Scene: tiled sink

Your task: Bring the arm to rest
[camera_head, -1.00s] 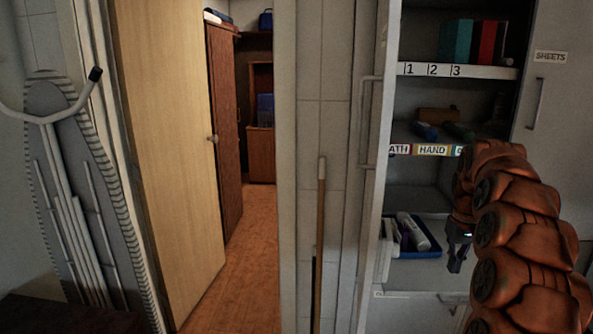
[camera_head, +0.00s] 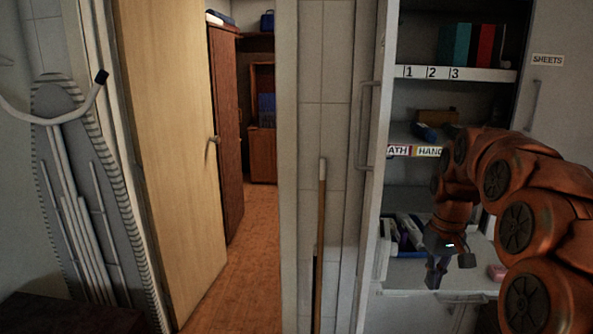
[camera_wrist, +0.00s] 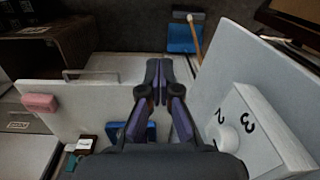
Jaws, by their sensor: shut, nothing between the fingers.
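My gripper (camera_head: 434,276) hangs pointing down at the right of the head view, in front of the open cabinet's lower shelf. My orange arm arches to it from the lower right corner. In the wrist view my gripper (camera_wrist: 157,70) has its fingers together with nothing between them. It appears apart from the shelf and its contents.
A pink block (camera_head: 497,272) lies near my arm. A wooden pole (camera_head: 320,230) stands by the wall. An open door (camera_head: 170,150) and ironing board (camera_head: 75,200) are left.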

